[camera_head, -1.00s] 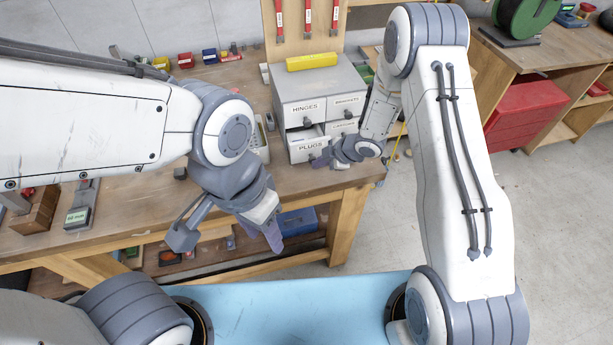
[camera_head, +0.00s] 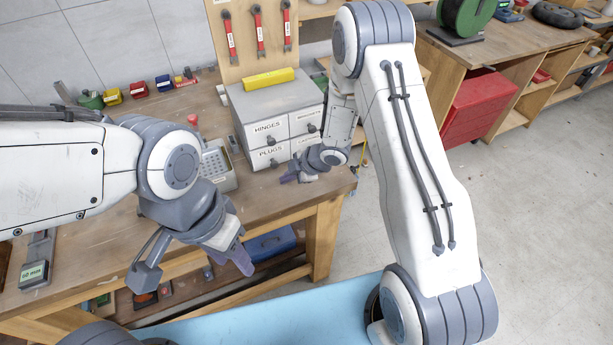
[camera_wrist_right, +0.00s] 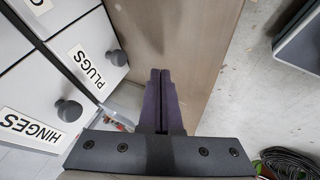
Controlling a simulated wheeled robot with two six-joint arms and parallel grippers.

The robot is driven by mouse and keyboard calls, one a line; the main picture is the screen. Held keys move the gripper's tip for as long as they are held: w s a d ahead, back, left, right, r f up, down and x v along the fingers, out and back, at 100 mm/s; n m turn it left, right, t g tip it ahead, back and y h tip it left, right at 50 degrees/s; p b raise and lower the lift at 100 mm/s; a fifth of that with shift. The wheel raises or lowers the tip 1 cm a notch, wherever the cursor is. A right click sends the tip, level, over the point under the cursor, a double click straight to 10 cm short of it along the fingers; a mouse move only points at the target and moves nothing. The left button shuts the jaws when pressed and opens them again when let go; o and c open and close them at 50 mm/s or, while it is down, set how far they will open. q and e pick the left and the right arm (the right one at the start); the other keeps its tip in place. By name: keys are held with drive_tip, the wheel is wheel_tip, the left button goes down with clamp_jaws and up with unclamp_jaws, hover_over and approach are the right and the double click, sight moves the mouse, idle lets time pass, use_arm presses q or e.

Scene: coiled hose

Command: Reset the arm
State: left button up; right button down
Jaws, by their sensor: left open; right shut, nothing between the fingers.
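My left gripper (camera_head: 240,262) is open and empty, in front of the workbench's front edge. My right gripper (camera_head: 288,179) is low at the bench edge, in front of the grey drawer cabinet (camera_head: 272,97). In the right wrist view its two dark fingers (camera_wrist_right: 162,80) are shut together with nothing between them. The PLUGS drawer (camera_head: 270,156) and HINGES drawer (camera_head: 267,128) look flush with the cabinet front. Their knobs show left of the fingers in the wrist view, apart from them.
A yellow block (camera_head: 269,78) lies on the cabinet. A grey tray (camera_head: 217,168) stands left of it on the wooden workbench (camera_head: 190,110). Red wrenches (camera_head: 260,30) hang behind. A red box (camera_head: 480,110) sits under the right-hand bench. Open floor (camera_head: 530,200) lies to the right.

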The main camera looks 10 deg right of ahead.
drive_tip(key=v, duration=0.9)
drive_tip(key=shift+w+r, duration=0.15)
drive_tip(key=shift+w+r, duration=0.1)
drive_tip(key=s+a+r+m+h, duration=0.45)
drive_tip(key=s+r+m, duration=0.25)
drive_tip(key=r, duration=0.4)
drive_tip(key=s+a+r+m+g, duration=0.1)
drive_tip(key=s+a+m+g, duration=0.1)
drive_tip(key=s, duration=0.8)
drive_tip(key=s+a+r+m+g, duration=0.1)
drive_tip(key=s+r+m+g, duration=0.1)
drive_tip(key=s, duration=0.9)
drive_tip(key=shift+a+r+m+g+b, duration=0.2)
drive_tip(key=shift+a+m+g+b, duration=0.1)
drive_tip(key=shift+a+g+b, duration=0.1)
drive_tip(key=shift+s, duration=0.1)
